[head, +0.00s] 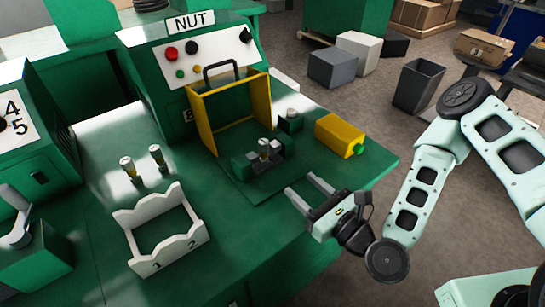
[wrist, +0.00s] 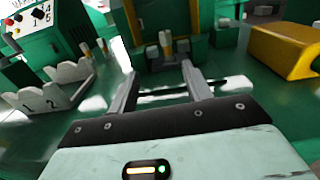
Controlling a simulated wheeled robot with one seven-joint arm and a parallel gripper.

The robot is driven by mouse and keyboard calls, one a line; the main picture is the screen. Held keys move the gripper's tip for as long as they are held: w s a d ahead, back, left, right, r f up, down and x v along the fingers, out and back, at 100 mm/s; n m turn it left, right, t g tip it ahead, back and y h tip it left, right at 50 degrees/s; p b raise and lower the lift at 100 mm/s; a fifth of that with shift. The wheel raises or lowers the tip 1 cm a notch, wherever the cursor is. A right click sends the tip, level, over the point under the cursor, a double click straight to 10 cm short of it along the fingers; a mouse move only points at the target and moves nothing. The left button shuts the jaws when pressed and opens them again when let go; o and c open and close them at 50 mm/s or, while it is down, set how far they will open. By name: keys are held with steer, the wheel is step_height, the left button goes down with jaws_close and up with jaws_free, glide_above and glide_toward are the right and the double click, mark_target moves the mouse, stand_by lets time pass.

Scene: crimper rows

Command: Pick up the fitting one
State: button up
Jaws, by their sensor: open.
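Two small fittings with pale metal tops and dark, yellowish lower parts, a left one (head: 129,167) and a right one (head: 157,156), stand upright on the green bench. A third similar fitting (head: 264,147) sits upright in a dark clamp-like fixture (head: 245,165) in front of the yellow-framed guard. It also shows in the wrist view (wrist: 165,42), beyond my fingers. My gripper (head: 302,186) is open and empty, over the bench's front right part, apart from the fixture. In the wrist view my gripper (wrist: 158,62) points toward the fixture.
A white rack (head: 170,258) with scalloped walls, marked 1 and 2, stands left of my gripper. A yellow block (head: 339,136) with a green knob lies right of the fixture. The green NUT machine (head: 150,66) stands behind. Bare bench lies between rack and fixture.

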mark_target(267, 147)
steer(key=shift+w+d+f+m, duration=0.1)
steer(key=shift+w+m, duration=0.1)
steer(key=shift+m, duration=0.1)
steer(key=shift+w+f+b, duration=0.1)
steer(key=shift+w+b, duration=0.2)
steer(key=shift+b, duration=0.45)
steer(key=x, duration=1)
steer(key=shift+w+r+b, duration=0.2)
steer(key=shift+r+b, duration=0.05)
steer(key=shift+b, duration=0.1)
steer(key=shift+p+x, duration=0.8)
steer(key=shift+x, duration=2.3)
steer(key=shift+w+d, duration=0.1)
steer(key=shift+d, duration=0.05)
steer(key=shift+r, duration=0.1)
jaws_close()
